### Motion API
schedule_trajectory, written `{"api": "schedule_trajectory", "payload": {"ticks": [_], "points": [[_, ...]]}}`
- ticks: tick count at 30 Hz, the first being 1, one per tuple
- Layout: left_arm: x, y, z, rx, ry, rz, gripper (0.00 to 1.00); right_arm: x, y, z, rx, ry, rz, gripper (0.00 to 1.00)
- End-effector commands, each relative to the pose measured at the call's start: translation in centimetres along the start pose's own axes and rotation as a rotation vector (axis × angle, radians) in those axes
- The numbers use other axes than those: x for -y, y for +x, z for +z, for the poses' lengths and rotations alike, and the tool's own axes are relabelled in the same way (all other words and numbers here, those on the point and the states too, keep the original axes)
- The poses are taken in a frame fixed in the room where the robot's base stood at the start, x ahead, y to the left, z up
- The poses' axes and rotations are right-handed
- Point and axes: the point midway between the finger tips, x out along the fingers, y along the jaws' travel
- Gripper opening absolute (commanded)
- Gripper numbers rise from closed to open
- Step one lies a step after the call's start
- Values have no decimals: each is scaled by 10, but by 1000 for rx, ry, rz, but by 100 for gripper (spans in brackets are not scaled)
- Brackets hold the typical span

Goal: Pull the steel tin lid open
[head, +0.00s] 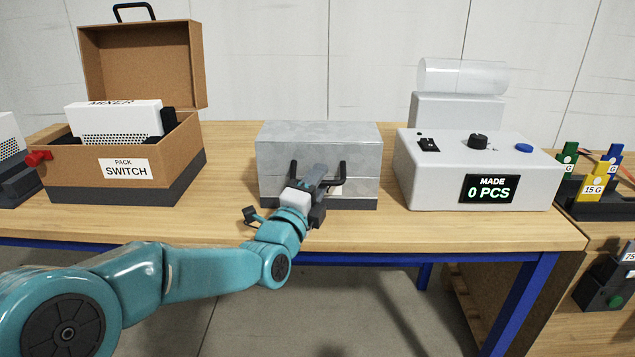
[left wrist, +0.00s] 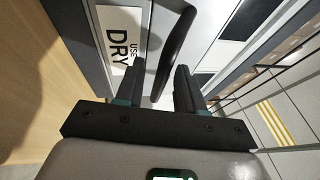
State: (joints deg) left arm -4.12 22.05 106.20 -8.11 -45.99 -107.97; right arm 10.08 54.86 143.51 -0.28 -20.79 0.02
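The steel tin (head: 275,160) is a grey metal box with a dark base, standing on the middle of the table; its lid (head: 320,132) looks shut. A black bar handle (left wrist: 176,42) is on its front, largely hidden by my gripper in the head view. A white label reading "USE DRY" (left wrist: 120,42) is beside the handle. My left gripper (head: 318,178) is at the tin's front. In the left wrist view its two fingers (left wrist: 162,88) are apart, with the handle running between them and gaps visible; contact is unclear. My right gripper is out of view.
An open brown case (head: 75,160) labelled "PACK SWITCH" stands left of the tin. A white counting machine (head: 440,175) reading "0 PCS" stands close on the right. Coloured blocks (head: 594,180) are at the far right. Bare wood (head: 230,190) lies between case and tin.

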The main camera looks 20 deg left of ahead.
Motion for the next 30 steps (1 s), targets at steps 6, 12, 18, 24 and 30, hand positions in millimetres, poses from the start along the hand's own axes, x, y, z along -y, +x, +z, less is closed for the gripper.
{"api": "schedule_trajectory", "payload": {"ticks": [6,12,18,24,30], "points": [[0,0,-1,0,0,0,18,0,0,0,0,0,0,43],[0,0,-1,0,0,0,0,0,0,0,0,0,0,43],[7,2,0,1,-6,15,0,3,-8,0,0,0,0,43],[26,8,3,2,-36,88,0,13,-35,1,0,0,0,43],[52,17,7,3,-87,210,0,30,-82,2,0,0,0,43]]}}
